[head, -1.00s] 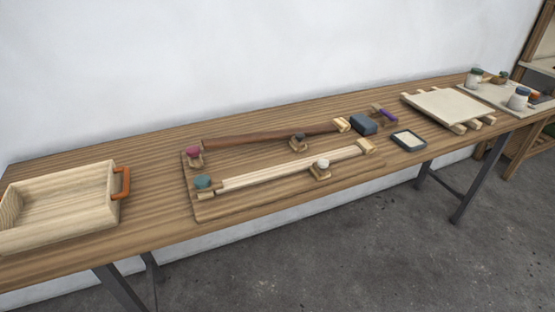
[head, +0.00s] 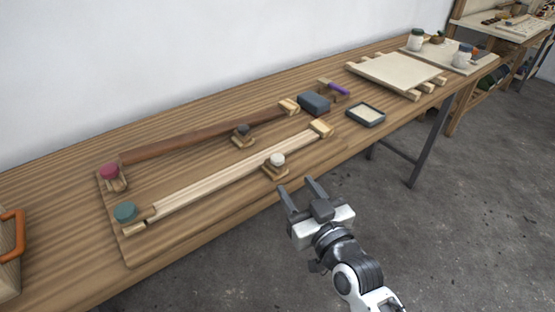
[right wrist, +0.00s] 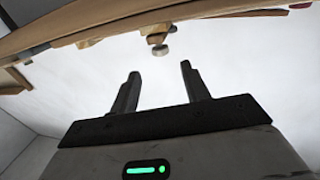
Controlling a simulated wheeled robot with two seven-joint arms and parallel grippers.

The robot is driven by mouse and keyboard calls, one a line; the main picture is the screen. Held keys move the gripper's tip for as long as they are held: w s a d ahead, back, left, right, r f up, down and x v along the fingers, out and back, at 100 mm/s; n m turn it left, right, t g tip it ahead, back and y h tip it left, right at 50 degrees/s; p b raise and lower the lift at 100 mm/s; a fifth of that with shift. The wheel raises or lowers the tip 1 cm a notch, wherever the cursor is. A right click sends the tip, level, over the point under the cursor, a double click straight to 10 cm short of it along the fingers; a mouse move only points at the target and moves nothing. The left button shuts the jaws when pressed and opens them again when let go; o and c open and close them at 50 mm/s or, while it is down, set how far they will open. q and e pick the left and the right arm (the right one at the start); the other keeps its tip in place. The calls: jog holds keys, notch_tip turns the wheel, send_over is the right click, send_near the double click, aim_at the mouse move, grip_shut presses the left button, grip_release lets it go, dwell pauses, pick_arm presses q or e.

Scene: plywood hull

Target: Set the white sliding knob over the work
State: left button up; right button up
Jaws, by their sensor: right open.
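The white knob (head: 277,159) sits on a small wooden slider block (head: 275,172) at the near side of a pale wooden strip (head: 220,175), right of the strip's middle. My right gripper (head: 302,188) is open and empty, just off the bench's front edge, to the right of and nearer than the knob. My left gripper is not in view.
A dark brown strip (head: 195,137) with a dark knob (head: 242,130) lies behind. A teal knob (head: 125,212) and a red knob (head: 109,172) stand at the left ends. A blue-grey block (head: 314,104) and a shallow dark tray (head: 382,117) lie to the right.

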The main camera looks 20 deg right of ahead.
aim_at(281, 164)
jog(key=w, duration=0.7)
jog(key=w+a, duration=0.1)
jog(key=w, duration=0.2)
jog(key=shift+w+a, duration=0.1)
jog(key=shift+w, duration=0.05)
